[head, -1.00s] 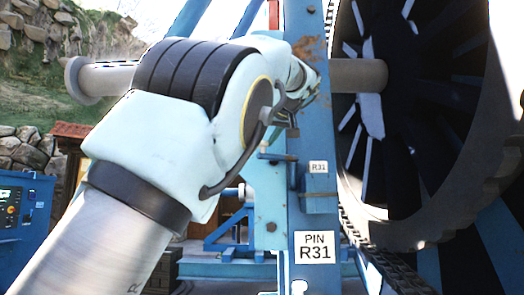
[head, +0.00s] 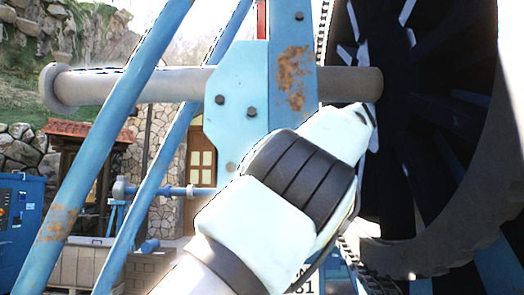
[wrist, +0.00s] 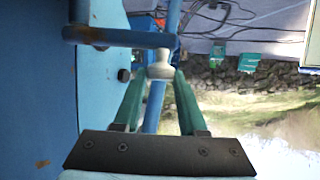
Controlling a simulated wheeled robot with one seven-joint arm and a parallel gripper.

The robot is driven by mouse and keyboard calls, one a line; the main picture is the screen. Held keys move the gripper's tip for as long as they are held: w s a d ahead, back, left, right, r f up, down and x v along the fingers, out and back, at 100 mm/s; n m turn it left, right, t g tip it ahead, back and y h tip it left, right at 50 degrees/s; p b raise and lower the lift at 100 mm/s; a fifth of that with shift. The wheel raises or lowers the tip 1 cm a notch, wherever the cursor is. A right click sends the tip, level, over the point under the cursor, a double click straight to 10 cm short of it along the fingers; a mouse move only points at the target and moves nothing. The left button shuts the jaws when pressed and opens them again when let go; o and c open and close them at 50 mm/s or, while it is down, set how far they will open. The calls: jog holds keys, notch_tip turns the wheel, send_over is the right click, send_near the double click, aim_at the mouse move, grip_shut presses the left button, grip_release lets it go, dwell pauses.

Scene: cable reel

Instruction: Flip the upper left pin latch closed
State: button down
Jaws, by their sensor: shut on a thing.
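The pin latch (wrist: 118,38) shows in the wrist view as a blue bar with a bent arm ending in a pale grey knob (wrist: 160,68). It sits beside a blue steel face (wrist: 40,100). My gripper (wrist: 158,76) has its two green fingers on either side of the knob and is shut on it. In the head view my white and black arm reaches up to the right in front of the blue upright (head: 290,75). It hides the latch, my fingers and most of the PIN R31 label (head: 304,287).
In the head view a grey shaft (head: 130,86) crosses the upright towards the large dark reel (head: 430,130). Blue diagonal struts (head: 115,125) stand at the left. A blue control cabinet (head: 20,225) stands at the far left. The wrist view looks upside down.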

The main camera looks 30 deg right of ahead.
jog(key=shift+s+d+n+g+y+p, duration=0.35)
jog(key=shift+n+y+p, duration=0.2)
jog(key=shift+p, duration=0.55)
jog(key=shift+c, duration=2.3)
grip_release()
jog(key=shift+f+b, duration=0.15)
jog(key=shift+b, duration=0.3)
